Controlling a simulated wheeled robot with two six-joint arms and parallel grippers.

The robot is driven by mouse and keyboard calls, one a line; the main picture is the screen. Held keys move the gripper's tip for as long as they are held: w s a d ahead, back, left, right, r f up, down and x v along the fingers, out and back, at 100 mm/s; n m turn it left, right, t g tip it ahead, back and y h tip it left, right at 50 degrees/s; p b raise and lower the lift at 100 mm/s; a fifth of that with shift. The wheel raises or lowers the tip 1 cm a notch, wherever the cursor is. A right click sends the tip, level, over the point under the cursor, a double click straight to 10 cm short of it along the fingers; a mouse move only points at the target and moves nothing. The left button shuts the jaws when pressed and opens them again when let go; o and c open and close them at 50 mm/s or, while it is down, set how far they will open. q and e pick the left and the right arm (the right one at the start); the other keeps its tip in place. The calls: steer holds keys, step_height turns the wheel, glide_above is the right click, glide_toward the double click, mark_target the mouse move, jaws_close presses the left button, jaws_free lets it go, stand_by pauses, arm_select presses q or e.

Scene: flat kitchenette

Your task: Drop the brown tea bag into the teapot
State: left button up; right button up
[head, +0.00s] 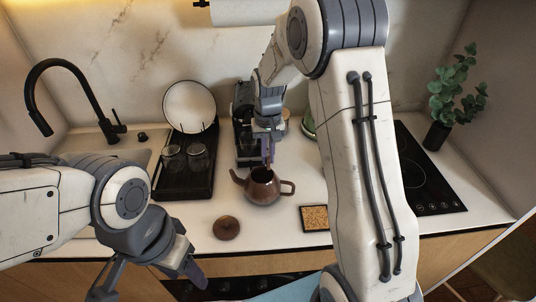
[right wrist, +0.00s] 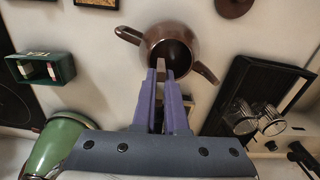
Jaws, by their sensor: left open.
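The brown teapot (head: 263,188) stands uncovered on the counter, spout to the left and handle to the right. In the right wrist view the teapot (right wrist: 157,36) shows its dark open mouth. Its round brown lid (head: 226,228) lies on the counter in front. My right gripper (head: 268,158) points down just above the teapot's mouth. Its purple fingers (right wrist: 161,75) are close together on a small brown tea bag (right wrist: 161,66), mostly hidden between the tips. My left gripper (head: 148,281) is open and empty at the lower left, over the counter's front edge.
A black rack (head: 181,180) with glasses and a plate stands left of the teapot. A coffee machine (head: 244,145) stands behind it. A cork coaster (head: 315,217) lies to the right. A green tea box (right wrist: 42,69) and green kettle (right wrist: 57,143) show in the right wrist view.

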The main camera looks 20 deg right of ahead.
mark_target(268, 154)
steer(key=o, duration=0.5)
step_height(268, 154, up, 10)
steer(key=shift+r+b, duration=0.25)
steer(key=shift+b, duration=0.75)
steer(key=s+a+f+n, duration=0.1)
steer(key=s+a+n, duration=0.4)
steer(key=s+a, duration=0.85)
steer(key=s+a+f+n, duration=0.1)
steer(key=s+f+n, duration=0.1)
steer(key=s, duration=0.5)
steer(key=s+a+f+n+y+b, duration=0.1)
steer(key=s+f+n, duration=0.1)
steer(key=s, duration=0.6)
steer(key=shift+s+f+n, duration=0.2)
steer(key=shift+f+n, duration=0.2)
steer(key=shift+n, duration=0.1)
